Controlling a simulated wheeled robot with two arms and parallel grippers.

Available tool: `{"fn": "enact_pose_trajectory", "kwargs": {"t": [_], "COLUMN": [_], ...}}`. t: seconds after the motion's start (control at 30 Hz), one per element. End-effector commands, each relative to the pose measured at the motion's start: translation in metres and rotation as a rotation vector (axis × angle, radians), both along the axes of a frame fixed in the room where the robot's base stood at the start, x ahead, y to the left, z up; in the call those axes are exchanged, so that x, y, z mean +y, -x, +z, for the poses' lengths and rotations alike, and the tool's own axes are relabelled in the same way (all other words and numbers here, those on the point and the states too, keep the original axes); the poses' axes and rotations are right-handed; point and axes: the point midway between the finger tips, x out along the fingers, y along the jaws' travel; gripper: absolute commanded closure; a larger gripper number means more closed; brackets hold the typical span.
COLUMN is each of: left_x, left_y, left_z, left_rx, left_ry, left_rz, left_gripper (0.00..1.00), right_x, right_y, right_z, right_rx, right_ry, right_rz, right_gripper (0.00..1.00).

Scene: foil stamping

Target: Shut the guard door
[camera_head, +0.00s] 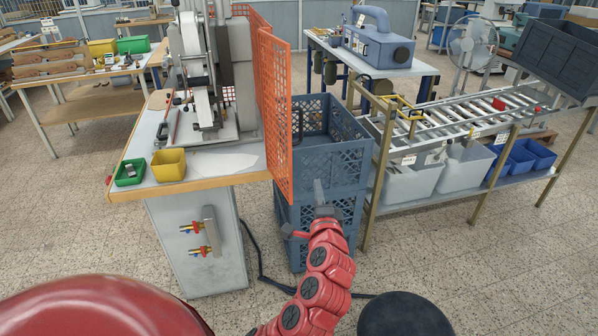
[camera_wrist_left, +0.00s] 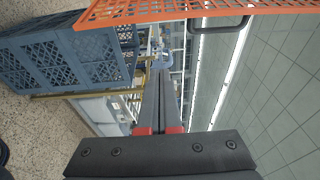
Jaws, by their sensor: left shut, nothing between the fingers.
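The guard door (camera_head: 276,115) is an orange mesh panel standing open at the right of the stamping press (camera_head: 207,75), extending toward me past the table's right edge. The press front is uncovered. A dark handle loop (camera_head: 299,124) is on the door's right face. In the left wrist view the door mesh (camera_wrist_left: 165,10) crosses the top, with the handle (camera_wrist_left: 218,24) below it. My left gripper (camera_head: 319,186) is shut and empty, to the right of the door's lower near edge and apart from the handle. Its closed fingers also show in the wrist view (camera_wrist_left: 164,78). My right gripper is out of view.
Stacked blue-grey crates (camera_head: 341,155) stand behind my left gripper. A roller rack (camera_head: 480,112) with grey and blue bins is at the right. A yellow bin (camera_head: 168,165) and a green bin (camera_head: 130,172) sit on the press table's (camera_head: 225,180) front left. The floor in front is mostly clear.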

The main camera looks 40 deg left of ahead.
Motion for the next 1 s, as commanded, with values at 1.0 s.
{"fn": "enact_pose_trajectory", "kwargs": {"t": [1.0], "left_x": [0.087], "left_y": [-0.042], "left_z": [0.002], "left_rx": [0.012], "left_ry": [0.001], "left_rz": [0.024], "left_gripper": [1.0], "right_x": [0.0], "right_y": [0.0], "right_z": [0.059], "right_rx": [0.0], "right_ry": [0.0], "right_rz": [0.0], "right_gripper": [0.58]}}
